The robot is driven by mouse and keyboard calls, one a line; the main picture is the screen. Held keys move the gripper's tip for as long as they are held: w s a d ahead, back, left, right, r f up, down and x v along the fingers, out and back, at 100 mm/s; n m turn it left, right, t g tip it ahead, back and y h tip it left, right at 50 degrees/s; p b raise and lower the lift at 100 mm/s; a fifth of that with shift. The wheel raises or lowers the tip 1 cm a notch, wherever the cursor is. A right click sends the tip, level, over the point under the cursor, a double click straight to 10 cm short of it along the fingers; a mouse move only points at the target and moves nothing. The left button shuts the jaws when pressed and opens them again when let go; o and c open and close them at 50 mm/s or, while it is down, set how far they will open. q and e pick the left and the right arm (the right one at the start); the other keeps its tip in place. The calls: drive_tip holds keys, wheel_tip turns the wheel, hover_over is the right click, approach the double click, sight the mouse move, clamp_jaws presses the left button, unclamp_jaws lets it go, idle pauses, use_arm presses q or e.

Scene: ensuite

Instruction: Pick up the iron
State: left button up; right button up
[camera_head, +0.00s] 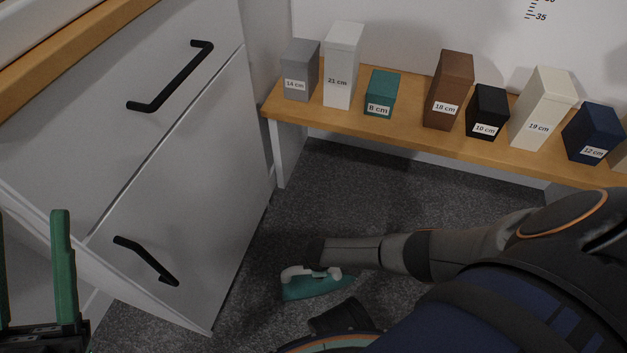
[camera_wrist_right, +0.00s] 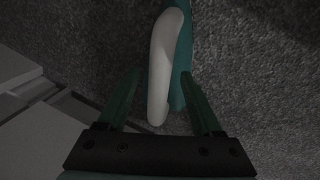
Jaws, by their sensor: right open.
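The iron (camera_head: 318,287) rests on the dark carpet, with a teal body and a white handle (camera_head: 300,272). In the right wrist view the handle of the iron (camera_wrist_right: 164,62) reaches down between the two green fingers of my right gripper (camera_wrist_right: 161,74). That gripper is open, with a finger on each side of the handle and a gap to the left finger. In the head view my right wrist is just above the iron and hides the fingers. My left gripper (camera_head: 32,240) is at the lower left, open and empty, away from the iron.
A white drawer cabinet (camera_head: 190,190) with black handles stands at the left, its lower front jutting out over the carpet. A low wooden bench (camera_head: 405,135) along the wall carries several labelled boxes. Carpet (camera_head: 350,195) between cabinet and bench is clear.

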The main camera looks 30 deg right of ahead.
drive_tip(key=shift+f, duration=0.2)
idle(0.6)
drive_tip(key=shift+c, duration=0.4)
clamp_jaws()
drive_tip(key=shift+a, duration=0.1)
idle(0.8)
